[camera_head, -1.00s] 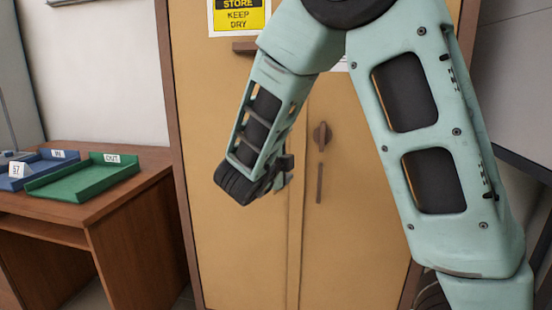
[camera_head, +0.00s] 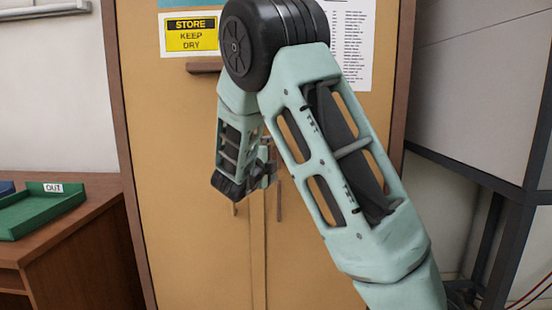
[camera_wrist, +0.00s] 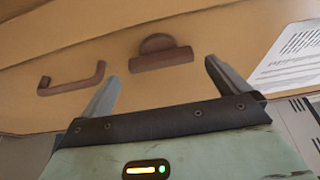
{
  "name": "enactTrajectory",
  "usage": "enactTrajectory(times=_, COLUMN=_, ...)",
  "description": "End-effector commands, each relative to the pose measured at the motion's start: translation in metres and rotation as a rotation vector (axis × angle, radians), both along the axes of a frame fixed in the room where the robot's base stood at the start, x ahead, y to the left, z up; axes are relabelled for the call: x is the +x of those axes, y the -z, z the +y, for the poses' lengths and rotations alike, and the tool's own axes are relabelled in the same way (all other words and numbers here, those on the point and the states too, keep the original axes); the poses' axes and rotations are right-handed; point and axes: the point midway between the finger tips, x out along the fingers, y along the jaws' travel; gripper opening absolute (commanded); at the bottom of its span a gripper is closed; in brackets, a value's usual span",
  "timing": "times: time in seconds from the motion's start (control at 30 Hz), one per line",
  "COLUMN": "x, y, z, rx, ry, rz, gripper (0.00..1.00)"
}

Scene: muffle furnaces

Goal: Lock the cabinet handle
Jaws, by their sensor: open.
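The tan two-door cabinet (camera_head: 170,140) stands upright and its doors look closed. In the wrist view, the brown turning handle (camera_wrist: 160,53), a round base with a bar across it, lies just beyond my fingertips, roughly between them. A brown pull handle (camera_wrist: 71,80) is to its left. My gripper (camera_wrist: 163,69) is open and empty, with its fingers apart and no visible contact with the turning handle. In the head view, my gripper (camera_head: 266,170) is in front of the doors near the middle seam, and the turning handle is hidden behind my arm. A pull (camera_head: 279,200) partly shows below it.
A wooden desk (camera_head: 85,240) with a green OUT tray (camera_head: 42,211) stands left of the cabinet. A yellow STORE KEEP DRY sign (camera_head: 191,34) and a printed sheet (camera_head: 352,45) are on the doors. A dark metal frame (camera_head: 500,190) stands at the right.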

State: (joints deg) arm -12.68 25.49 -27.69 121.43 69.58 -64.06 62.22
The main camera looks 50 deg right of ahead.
Motion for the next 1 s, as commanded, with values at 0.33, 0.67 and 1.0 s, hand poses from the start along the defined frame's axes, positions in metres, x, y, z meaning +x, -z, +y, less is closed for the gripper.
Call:
enactTrajectory(times=0.33, x=0.010, y=0.000, z=-0.031, rx=0.000, ry=0.000, rz=-0.001, gripper=1.00)
enactTrajectory(times=0.67, x=0.010, y=0.000, z=-0.031, rx=0.000, ry=0.000, rz=-0.001, gripper=0.83)
enactTrajectory(times=1.0, x=0.010, y=0.001, z=-0.031, rx=-0.009, ry=0.000, rz=0.011, gripper=0.64)
